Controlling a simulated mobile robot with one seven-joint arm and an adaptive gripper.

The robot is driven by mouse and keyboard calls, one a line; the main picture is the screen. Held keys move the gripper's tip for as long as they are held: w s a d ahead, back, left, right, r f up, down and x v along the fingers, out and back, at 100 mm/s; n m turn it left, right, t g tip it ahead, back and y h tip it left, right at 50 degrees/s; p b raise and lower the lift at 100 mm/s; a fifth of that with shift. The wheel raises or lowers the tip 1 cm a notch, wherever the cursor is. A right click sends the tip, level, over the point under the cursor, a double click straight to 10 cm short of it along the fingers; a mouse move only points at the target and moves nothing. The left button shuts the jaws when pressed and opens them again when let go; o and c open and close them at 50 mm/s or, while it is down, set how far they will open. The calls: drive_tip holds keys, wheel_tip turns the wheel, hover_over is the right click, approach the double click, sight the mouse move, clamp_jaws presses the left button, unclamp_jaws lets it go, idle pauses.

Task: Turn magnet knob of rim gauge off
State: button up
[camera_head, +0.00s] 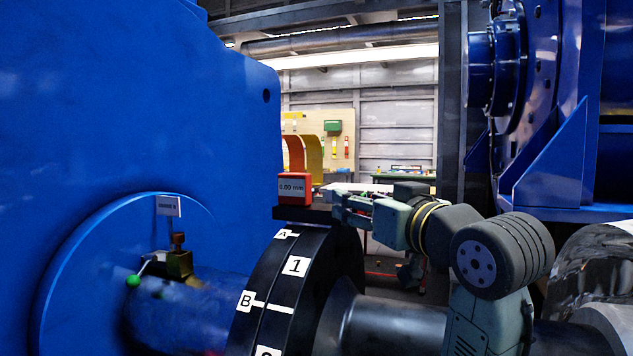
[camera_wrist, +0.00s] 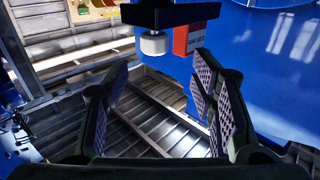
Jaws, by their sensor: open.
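The rim gauge (camera_head: 293,189) is a red box with a light display that seems to read 0.00 mm. It sits at the top of the black coupling (camera_head: 335,245). In the wrist view the red gauge box (camera_wrist: 189,39) shows beside a dark bar, its small label not clearly readable. A pale round knob (camera_wrist: 153,43) hangs under that bar, left of the red box. My gripper (camera_head: 345,207) is just right of the gauge in the head view. In the wrist view my gripper (camera_wrist: 162,85) is open and empty. The knob shows between and beyond the fingertips, with no contact visible.
A large blue housing (camera_head: 130,90) fills the left, with a brass-coloured fitting (camera_head: 179,263) on its shaft side. The blue motor (camera_head: 560,90) stands at right. A shaft (camera_head: 390,325) runs right from the coupling under my arm. Slatted metal flooring shows below my fingers.

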sight(341, 187)
drive_tip(key=p+x, duration=0.1)
drive_tip(key=x, duration=0.2)
drive_tip(key=p+x, duration=0.1)
drive_tip(key=x, duration=0.2)
drive_tip(key=p+x, duration=0.1)
drive_tip(key=x, duration=0.2)
drive_tip(key=shift+w+d+p, duration=0.25)
drive_tip(key=shift+d+p, duration=0.05)
drive_tip(key=shift+p, duration=0.05)
drive_tip(key=shift+w+a, duration=0.35)
drive_tip(key=shift+w, duration=0.25)
drive_tip(key=shift+c, duration=0.3)
drive_tip(key=c, duration=1.1)
